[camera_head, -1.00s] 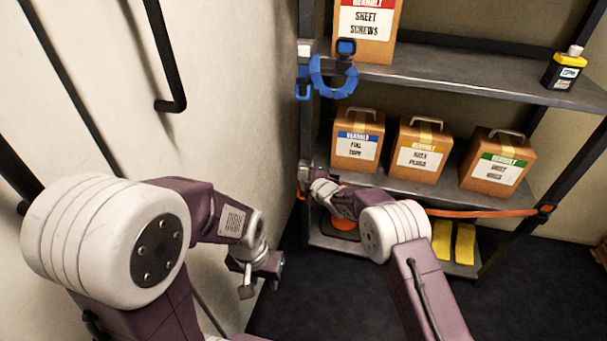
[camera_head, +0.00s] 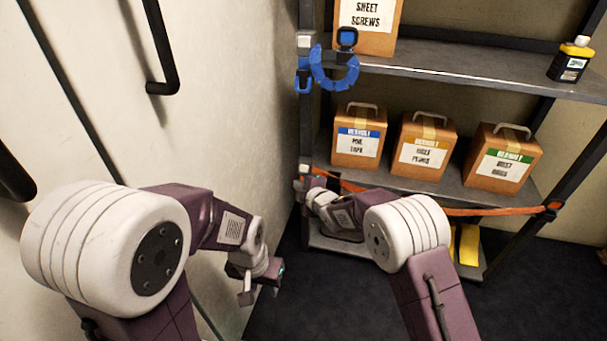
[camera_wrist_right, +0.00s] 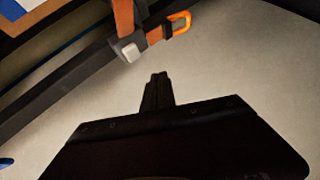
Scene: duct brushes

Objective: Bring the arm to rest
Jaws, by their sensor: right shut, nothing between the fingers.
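My right arm reaches to the shelf's left post, and its gripper (camera_head: 299,188) is beside that post near the orange strap (camera_head: 480,211). In the right wrist view the gripper's fingers (camera_wrist_right: 158,80) are shut with nothing between them. They point at a pale wall, just below the strap's orange buckle (camera_wrist_right: 180,24) and a dark shelf post (camera_wrist_right: 70,92). They look apart from both. My left gripper (camera_head: 259,290) hangs low beside the left wall, away from the shelf. I see nothing in it, but its finger gap is unclear.
The shelf's middle board (camera_head: 399,184) bears three cardboard boxes with handles. A blue ring-shaped tool (camera_head: 322,78) hangs at the left post above my right gripper. Yellow pieces (camera_head: 468,245) lie on the bottom board. Dark floor (camera_head: 330,300) is clear between my arms.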

